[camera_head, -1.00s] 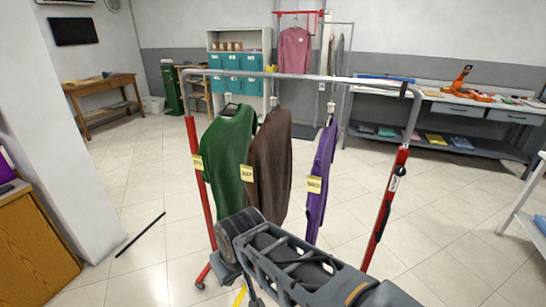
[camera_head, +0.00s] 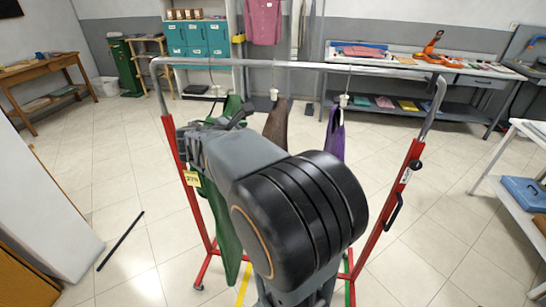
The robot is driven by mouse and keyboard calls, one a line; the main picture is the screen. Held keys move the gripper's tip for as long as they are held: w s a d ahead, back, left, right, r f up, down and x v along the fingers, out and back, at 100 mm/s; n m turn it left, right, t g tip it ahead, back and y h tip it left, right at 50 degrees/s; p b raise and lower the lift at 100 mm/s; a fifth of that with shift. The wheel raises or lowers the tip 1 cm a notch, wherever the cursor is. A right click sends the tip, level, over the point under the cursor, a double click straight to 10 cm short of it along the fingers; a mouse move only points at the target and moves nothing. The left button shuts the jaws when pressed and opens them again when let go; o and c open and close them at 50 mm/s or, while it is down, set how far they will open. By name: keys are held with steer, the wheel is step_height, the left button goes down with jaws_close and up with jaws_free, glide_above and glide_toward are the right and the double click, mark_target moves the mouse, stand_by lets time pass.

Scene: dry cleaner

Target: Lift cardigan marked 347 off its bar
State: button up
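The rail's grey bar (camera_head: 300,65) spans the view between red posts. A green garment (camera_head: 228,240) hangs at left, mostly behind my arm; a yellow tag (camera_head: 193,179) shows at its left edge, its number unclear. A brown garment (camera_head: 277,122) hangs in the middle, only its top showing; its tag is hidden. A purple garment (camera_head: 335,137) hangs at right, its lower part and tag hidden. My gripper (camera_head: 236,115) is at the far end of my arm, below the bar, over the green garment's upper part in the picture. Its finger opening and any contact cannot be made out.
The red left post (camera_head: 186,185) stands close to my arm; the red right post (camera_head: 398,195) stands apart. A black stick (camera_head: 120,241) lies on the floor at left. A shelf with a blue case (camera_head: 524,191) is at far right. Floor beyond the rail is clear.

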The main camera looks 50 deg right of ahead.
mark_target(272, 93)
steer(key=w+d+r+n+h, duration=0.1)
steer(key=d+r, duration=0.1)
steer(key=d, duration=0.1)
steer(key=w+d+r+n+h+p, duration=0.1)
steer(key=w+d+n, duration=0.1)
steer(key=d, duration=0.2)
steer(key=w+d+r+n+h, duration=0.1)
steer(key=d+r+h, duration=0.1)
steer(key=d, duration=0.1)
steer(key=shift+w+d+r+n+t+p, duration=0.3)
steer(key=shift+w+t+p, duration=0.05)
steer(key=shift+t, duration=0.05)
steer(key=shift+w+d+f+p, duration=0.15)
steer(key=shift+d+p, duration=0.25)
steer(key=shift+d, duration=0.7)
steer(key=shift+w+d+p, duration=0.25)
steer(key=shift+d+p, duration=0.15)
steer(key=shift+d, duration=0.7)
steer(key=shift+w+d+f+p, duration=0.15)
steer(key=shift+d+p, duration=0.25)
steer(key=shift+d, duration=0.7)
steer(key=shift+r, duration=0.1)
jaws_close()
